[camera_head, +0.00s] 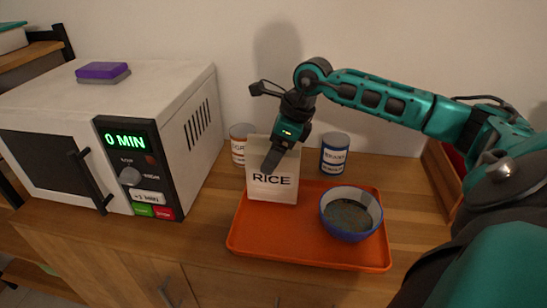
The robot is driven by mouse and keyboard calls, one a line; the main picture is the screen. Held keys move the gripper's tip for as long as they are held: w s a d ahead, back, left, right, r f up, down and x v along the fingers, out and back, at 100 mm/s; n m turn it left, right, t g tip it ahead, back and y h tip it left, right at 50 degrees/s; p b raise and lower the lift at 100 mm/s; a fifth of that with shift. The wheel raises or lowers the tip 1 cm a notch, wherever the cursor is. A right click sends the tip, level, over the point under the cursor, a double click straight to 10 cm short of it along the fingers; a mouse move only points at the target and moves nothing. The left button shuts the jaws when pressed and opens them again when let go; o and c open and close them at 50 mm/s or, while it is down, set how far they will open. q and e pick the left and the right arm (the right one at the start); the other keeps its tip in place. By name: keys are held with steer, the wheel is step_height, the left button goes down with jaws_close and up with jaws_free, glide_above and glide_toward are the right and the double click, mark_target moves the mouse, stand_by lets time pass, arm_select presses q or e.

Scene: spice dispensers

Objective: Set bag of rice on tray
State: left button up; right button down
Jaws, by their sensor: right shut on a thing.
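The bag of rice (272,187) is a white bag labelled RICE. It is upright at the back left of the orange tray (305,250); I cannot tell whether its base touches the tray. My right gripper (272,158) is shut on the top of the bag, with one dark finger across its front. The other finger is hidden behind the bag. A blue bowl (350,231) with dark contents stands on the right of the tray. My left gripper is not in view.
Two cans, one red-labelled (239,154) and one blue-labelled (334,162), stand behind the tray near the wall. A white microwave (130,100) with a purple sponge (102,71) on top stands at the left. The tray's front left is clear. A wooden box (437,178) stands at the right.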

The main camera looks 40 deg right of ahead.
steer(key=shift+f, duration=0.75)
steer(key=shift+c, duration=1.9)
jaws_free()
steer(key=shift+f, duration=0.3)
steer(key=o, duration=0.4)
steer(key=v, duration=1.2)
steer(key=shift+r, duration=0.2)
steer(key=shift+f, duration=0.1)
